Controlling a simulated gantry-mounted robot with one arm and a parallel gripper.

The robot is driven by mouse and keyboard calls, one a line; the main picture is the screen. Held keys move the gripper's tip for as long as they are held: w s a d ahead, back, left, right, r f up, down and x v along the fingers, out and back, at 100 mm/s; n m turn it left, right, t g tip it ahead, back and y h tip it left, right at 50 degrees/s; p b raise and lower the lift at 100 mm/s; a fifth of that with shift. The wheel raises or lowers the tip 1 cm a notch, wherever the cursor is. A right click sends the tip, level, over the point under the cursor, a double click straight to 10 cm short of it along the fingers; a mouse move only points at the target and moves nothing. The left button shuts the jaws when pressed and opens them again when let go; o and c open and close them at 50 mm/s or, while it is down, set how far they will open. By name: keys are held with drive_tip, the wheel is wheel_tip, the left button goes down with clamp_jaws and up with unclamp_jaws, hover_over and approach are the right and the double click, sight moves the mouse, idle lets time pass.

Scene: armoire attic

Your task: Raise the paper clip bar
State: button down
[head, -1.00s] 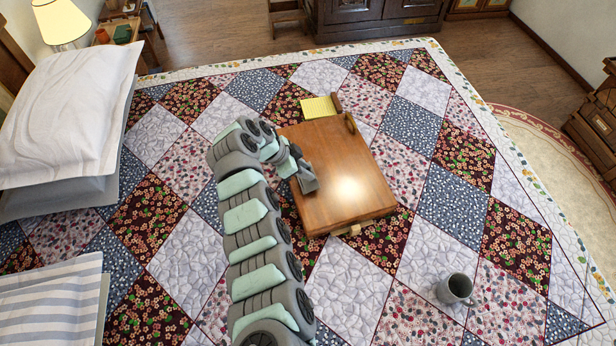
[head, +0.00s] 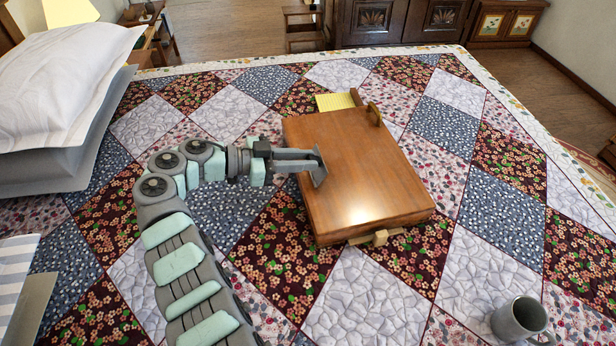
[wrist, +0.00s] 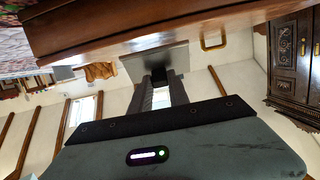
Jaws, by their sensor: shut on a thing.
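A brown wooden box with a sloping lid (head: 370,165) lies on the quilted bed. A flat grey plate (head: 318,167), which looks like the paper clip bar, stands tilted at the middle of the lid's left edge. My gripper (head: 312,163) reaches in from the left and is shut on this plate. In the wrist view my two dark fingers (wrist: 160,88) meet at the grey plate (wrist: 155,62), beside the edge of the wooden box (wrist: 110,30). The fingers hide part of the plate, and where it joins the box cannot be seen.
A yellow paper pad (head: 335,102) lies beyond the box's far edge. A grey mug (head: 520,320) stands at front right. Pillows (head: 65,85) lie at left.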

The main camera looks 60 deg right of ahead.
drive_tip(key=g+h+b, duration=0.1)
drive_tip(key=b, duration=0.2)
drive_tip(key=w+f+g+h+b, duration=0.1)
drive_tip(key=b, duration=0.2)
drive_tip(key=shift+a+b, duration=0.35)
drive_tip(key=shift+a, duration=0.05)
drive_tip(key=shift+g, duration=0.3)
drive_tip(key=c, duration=1.2)
unclamp_jaws()
drive_tip(key=shift+r, duration=0.1)
drive_tip(key=shift+c, duration=0.2)
